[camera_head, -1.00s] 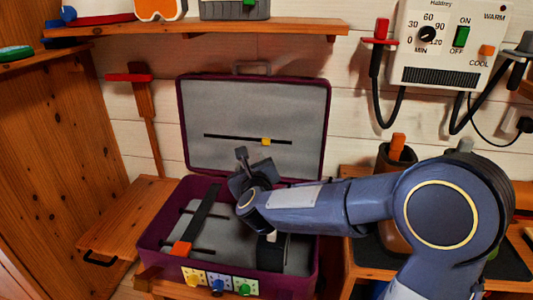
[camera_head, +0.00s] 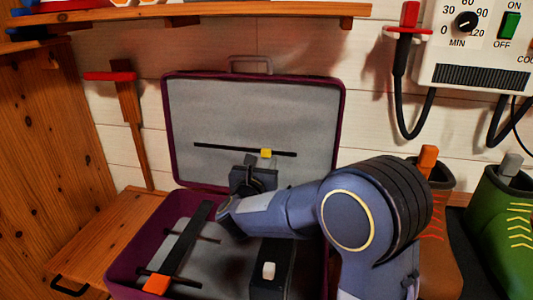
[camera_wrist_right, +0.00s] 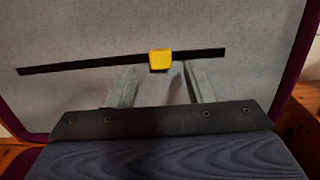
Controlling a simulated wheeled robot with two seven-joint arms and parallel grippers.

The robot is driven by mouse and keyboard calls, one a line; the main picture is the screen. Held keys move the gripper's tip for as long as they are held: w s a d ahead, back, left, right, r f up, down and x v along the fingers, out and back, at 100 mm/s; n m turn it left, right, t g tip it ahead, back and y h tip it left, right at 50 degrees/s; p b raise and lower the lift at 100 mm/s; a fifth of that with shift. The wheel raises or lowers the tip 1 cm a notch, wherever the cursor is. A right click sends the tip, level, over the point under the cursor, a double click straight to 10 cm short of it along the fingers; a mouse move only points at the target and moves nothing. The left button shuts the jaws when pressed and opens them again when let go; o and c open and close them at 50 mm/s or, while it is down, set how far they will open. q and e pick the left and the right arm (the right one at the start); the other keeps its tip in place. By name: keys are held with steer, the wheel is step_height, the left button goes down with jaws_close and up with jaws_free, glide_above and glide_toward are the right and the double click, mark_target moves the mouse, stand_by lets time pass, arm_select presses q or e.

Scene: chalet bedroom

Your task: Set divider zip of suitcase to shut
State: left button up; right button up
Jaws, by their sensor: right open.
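The purple suitcase (camera_head: 335,130) stands open with its grey-lined lid (camera_head: 215,115) upright at the back. A black zip track (camera_head: 220,148) runs across the lid lining. Its yellow slider (camera_head: 266,153) sits right of the track's middle. In the right wrist view the slider (camera_wrist_right: 160,60) is just ahead of the fingertips, between them and nearer the right one. My right gripper (camera_head: 260,164) is open in front of the lid, just below the slider; its fingers (camera_wrist_right: 157,76) hold nothing. I cannot tell whether a fingertip touches the lining. My left gripper is out of view.
The suitcase base holds a black strap with an orange end (camera_head: 157,284) and a dark block (camera_head: 272,270) at the right, below my forearm. A wooden shelf (camera_head: 300,15) crosses above the lid. Brown and green boots (camera_head: 505,220) stand right, under a wall heater (camera_head: 480,45).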

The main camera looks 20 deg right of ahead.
mark_target(265, 154)
steer(key=x, duration=0.5)
steer(key=shift+w+d, duration=0.2)
steer(key=shift+w, duration=0.05)
jaws_close()
